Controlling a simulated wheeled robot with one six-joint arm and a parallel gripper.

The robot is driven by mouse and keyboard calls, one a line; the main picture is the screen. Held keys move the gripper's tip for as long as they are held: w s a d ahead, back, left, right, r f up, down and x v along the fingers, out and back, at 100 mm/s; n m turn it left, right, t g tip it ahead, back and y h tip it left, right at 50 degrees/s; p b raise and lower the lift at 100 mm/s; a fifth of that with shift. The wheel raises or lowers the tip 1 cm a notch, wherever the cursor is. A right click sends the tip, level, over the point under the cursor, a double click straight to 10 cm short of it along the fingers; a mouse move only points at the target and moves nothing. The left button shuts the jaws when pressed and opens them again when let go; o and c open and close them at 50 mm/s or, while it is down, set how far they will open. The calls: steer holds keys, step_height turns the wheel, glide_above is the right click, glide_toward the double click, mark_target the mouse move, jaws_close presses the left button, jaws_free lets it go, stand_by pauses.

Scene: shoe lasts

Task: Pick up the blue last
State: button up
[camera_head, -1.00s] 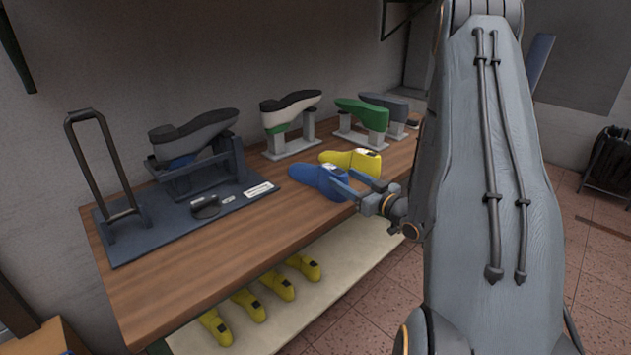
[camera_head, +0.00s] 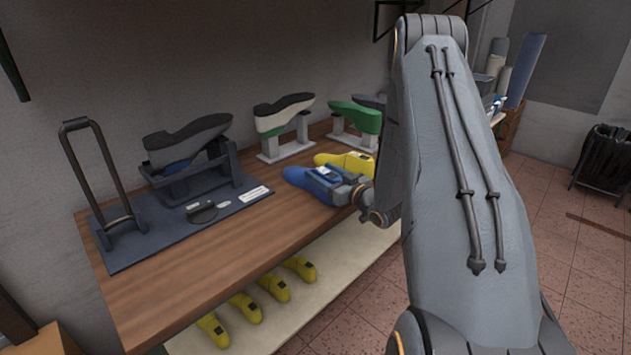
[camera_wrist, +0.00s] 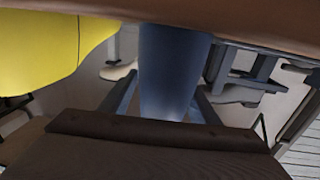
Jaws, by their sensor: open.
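The blue last (camera_head: 300,178) lies on the wooden bench top, its toe pointing left. My gripper (camera_head: 326,178) is at its right end, reaching in from the right. In the wrist view the blue last (camera_wrist: 172,75) stands between the two fingers of my gripper (camera_wrist: 165,105), one on each side. The fingers are open; I cannot tell whether either touches the last. A yellow last (camera_head: 347,161) lies just behind the blue one, and it also shows in the wrist view (camera_wrist: 45,45) at the left.
A dark stand holding a shoe (camera_head: 185,165) is on a mat (camera_head: 150,238) at the left. Shoes on grey stands (camera_head: 285,148) line the wall. Yellow lasts (camera_head: 273,286) lie on the lower shelf. The bench front (camera_head: 200,285) is clear.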

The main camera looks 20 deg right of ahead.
steer(key=shift+r, duration=0.1)
jaws_close()
